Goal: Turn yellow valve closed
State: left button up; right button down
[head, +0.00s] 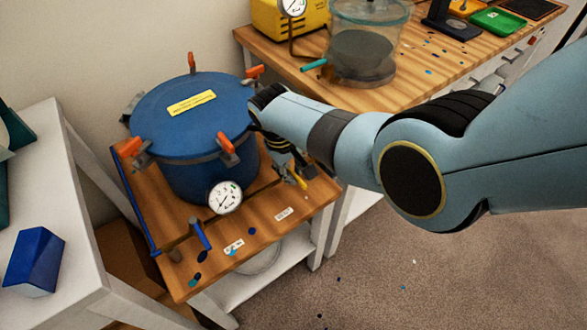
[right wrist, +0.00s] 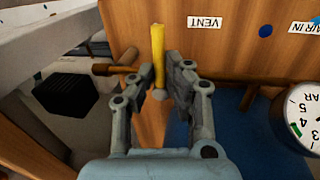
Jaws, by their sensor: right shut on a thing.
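The yellow valve handle (right wrist: 158,56) is upright in the right wrist view, with its lower end between the fingers of my right gripper (right wrist: 160,80). The gripper is shut on it. In the head view, the yellow handle (head: 300,182) shows just past my right gripper (head: 289,171), at the right side of the small wooden table. The handle's pipe (right wrist: 108,69) runs left from it in the wrist view. The VENT label (right wrist: 204,22) is on the wood beside the handle. My left gripper is not in view.
A blue pressure pot (head: 175,112) with orange clamps stands close to the right gripper. A gauge (head: 225,197) and a blue-handled valve (head: 201,234) are in front of it. A clear chamber (head: 365,45) stands on the back bench. A blue block (head: 34,260) lies on the white table.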

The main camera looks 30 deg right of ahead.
jog(key=c, duration=1.4)
grip_release()
jog(key=shift+o, duration=0.2)
jog(key=shift+w+a+r, duration=0.1)
jog(key=shift+r, duration=0.3)
notch_tip(320, 180, up, 6)
jog(key=a, duration=0.1)
jog(key=shift+s+a+r, duration=0.15)
jog(key=shift+s+r, duration=0.05)
jog(key=shift+r, duration=0.05)
